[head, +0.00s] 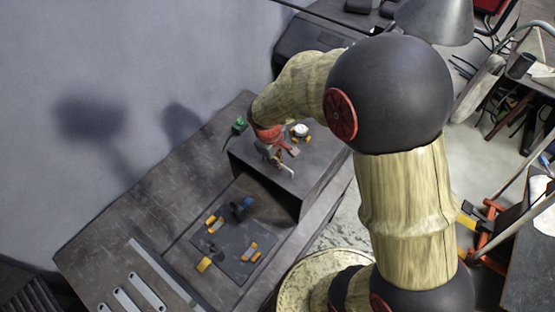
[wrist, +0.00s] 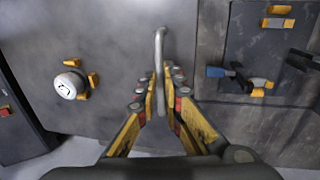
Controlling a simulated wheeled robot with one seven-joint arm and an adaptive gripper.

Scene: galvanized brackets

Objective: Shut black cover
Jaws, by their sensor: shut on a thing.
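The black cover (head: 315,165) is a dark grey panel in the middle of the head view, beside my gripper (head: 277,155). Below its front edge a dark hollow shows. In the wrist view the cover (wrist: 120,30) fills the middle as a flat dark surface. A pale metal bar handle (wrist: 159,45) stands out from it. My gripper (wrist: 160,100) has its yellow fingers closed around this handle, one finger on each side. My arm hides part of the cover in the head view, and I cannot tell its exact angle.
A white round knob (wrist: 69,86) with yellow pieces sits left of the handle. A dark plate with yellow blocks (head: 250,251) and a blue-handled part (head: 241,207) lies on the bench. Slotted metal brackets (head: 147,291) lie at lower left. A wall (head: 120,60) stands behind the bench.

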